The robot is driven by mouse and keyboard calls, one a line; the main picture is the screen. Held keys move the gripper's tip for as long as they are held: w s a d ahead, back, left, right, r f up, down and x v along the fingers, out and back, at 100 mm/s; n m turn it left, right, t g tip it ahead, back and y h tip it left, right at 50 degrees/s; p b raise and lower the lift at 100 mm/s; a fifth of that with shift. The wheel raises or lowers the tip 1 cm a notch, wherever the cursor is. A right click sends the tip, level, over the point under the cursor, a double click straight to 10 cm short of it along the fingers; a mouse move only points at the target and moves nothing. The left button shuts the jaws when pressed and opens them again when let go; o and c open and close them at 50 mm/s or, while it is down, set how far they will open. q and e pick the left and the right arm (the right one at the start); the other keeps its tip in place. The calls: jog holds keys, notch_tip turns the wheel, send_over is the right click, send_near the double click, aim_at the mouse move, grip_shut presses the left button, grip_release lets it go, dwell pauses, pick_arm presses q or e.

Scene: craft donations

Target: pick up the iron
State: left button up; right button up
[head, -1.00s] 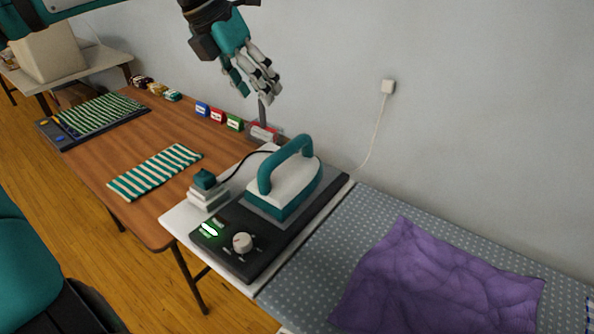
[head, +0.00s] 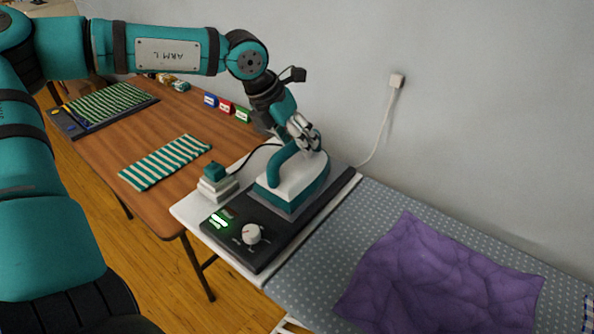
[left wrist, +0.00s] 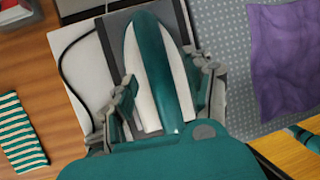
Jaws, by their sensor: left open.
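The iron (head: 300,180) has a white body, a teal handle and a teal lower edge. It stands on the dark rest plate of its black base station (head: 270,233). My left gripper (head: 303,137) is at the back end of the handle, with its fingers pointing down. In the left wrist view the iron (left wrist: 143,85) lies between the spread fingers of the left gripper (left wrist: 165,95), one finger group on each side of the handle. The gripper is open, and the fingers look apart from the handle.
A black cord runs from the iron to a small teal-and-white block (head: 217,183). A purple cloth (head: 440,275) lies on the dotted ironing surface (head: 375,200) at right. A striped cloth (head: 165,162) lies on the wooden table (head: 110,155). The wall (head: 480,100) is close behind.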

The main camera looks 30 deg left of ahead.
pick_arm(q)
jog(key=shift+w+d+f, duration=0.15)
jog(key=shift+w+f, duration=0.15)
jog(key=shift+f, duration=0.35)
grip_shut()
jog(key=shift+w+r, duration=0.1)
jog(key=shift+r, duration=0.1)
